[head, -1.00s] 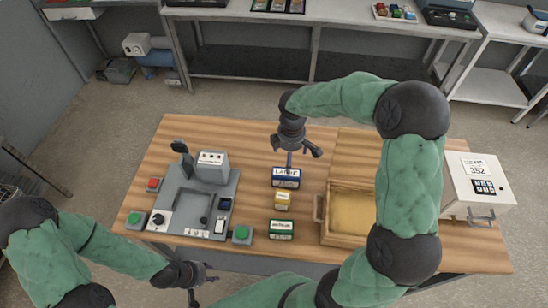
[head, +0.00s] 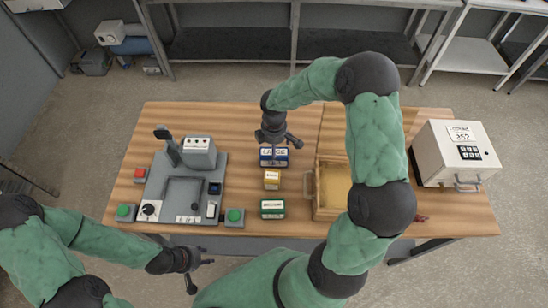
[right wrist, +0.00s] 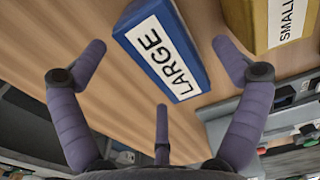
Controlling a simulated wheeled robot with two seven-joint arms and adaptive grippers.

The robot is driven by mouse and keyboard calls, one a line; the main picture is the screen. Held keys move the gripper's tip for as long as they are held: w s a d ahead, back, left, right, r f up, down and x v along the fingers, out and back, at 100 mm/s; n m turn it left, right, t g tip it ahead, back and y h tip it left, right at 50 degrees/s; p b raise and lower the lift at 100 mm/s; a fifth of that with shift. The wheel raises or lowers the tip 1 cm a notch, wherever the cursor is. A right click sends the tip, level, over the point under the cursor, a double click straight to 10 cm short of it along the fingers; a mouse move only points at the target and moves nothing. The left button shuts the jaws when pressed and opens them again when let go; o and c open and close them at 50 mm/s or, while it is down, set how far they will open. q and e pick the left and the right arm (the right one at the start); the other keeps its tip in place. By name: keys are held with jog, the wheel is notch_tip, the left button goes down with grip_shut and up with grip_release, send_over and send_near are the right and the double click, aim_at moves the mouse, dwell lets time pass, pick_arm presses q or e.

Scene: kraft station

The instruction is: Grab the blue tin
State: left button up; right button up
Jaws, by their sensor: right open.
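The blue tin (head: 273,162) has a white label reading LARGE and stands on the wooden table, behind a small yellow tin (head: 272,180) and a green tin (head: 272,209). My right gripper (head: 281,146) is just above the blue tin, partly covering its top in the head view. In the right wrist view the blue tin (right wrist: 150,30) lies between the spread fingers of my right gripper (right wrist: 160,62), with no finger seen touching it. My left gripper (head: 198,274) is open and empty, off the table's front edge at the lower left.
A grey station panel (head: 172,212) with buttons stands left of the tins. A wooden box (head: 310,200) with a handle is close on the right. A white keypad safe (head: 434,160) stands farther right. The yellow tin (right wrist: 275,20) is close by in the right wrist view.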

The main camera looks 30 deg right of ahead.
jog(key=shift+f, duration=0.85)
jog(key=shift+r, duration=0.1)
jog(key=c, duration=1.4)
